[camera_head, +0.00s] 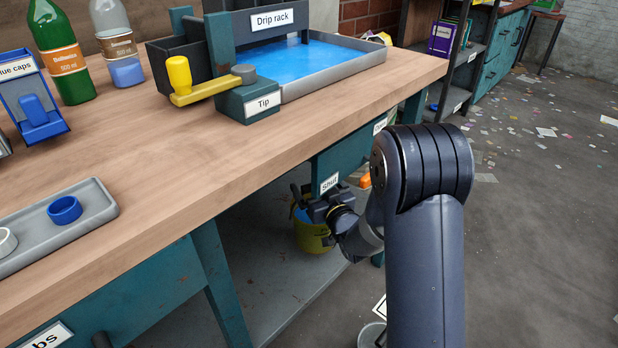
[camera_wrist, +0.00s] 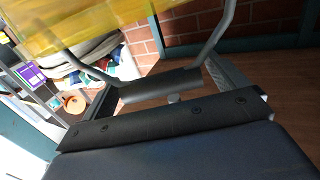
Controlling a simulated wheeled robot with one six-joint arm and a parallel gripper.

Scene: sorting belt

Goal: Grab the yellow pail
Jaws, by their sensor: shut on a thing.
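The yellow pail (camera_head: 314,238) is below the bench's front edge, above the grey lower shelf, partly hidden by my arm and gripper. Something blue shows at its mouth. My gripper (camera_head: 312,207) is at the pail's upper part and shut on it, seemingly by its handle. In the wrist view the pail's yellow wall (camera_wrist: 85,25) fills the upper left. Its grey wire handle with a dark grip (camera_wrist: 160,85) lies right at my gripper's jaws. Whether the pail touches the shelf cannot be told.
The wooden bench (camera_head: 200,160) carries a drip rack tray (camera_head: 335,68), a yellow-handled tip lever (camera_head: 205,90), bottles and a grey cap tray (camera_head: 95,205). A bench leg (camera_head: 222,285) stands left of the pail. Open floor (camera_head: 530,230) lies to the right, with scattered scraps.

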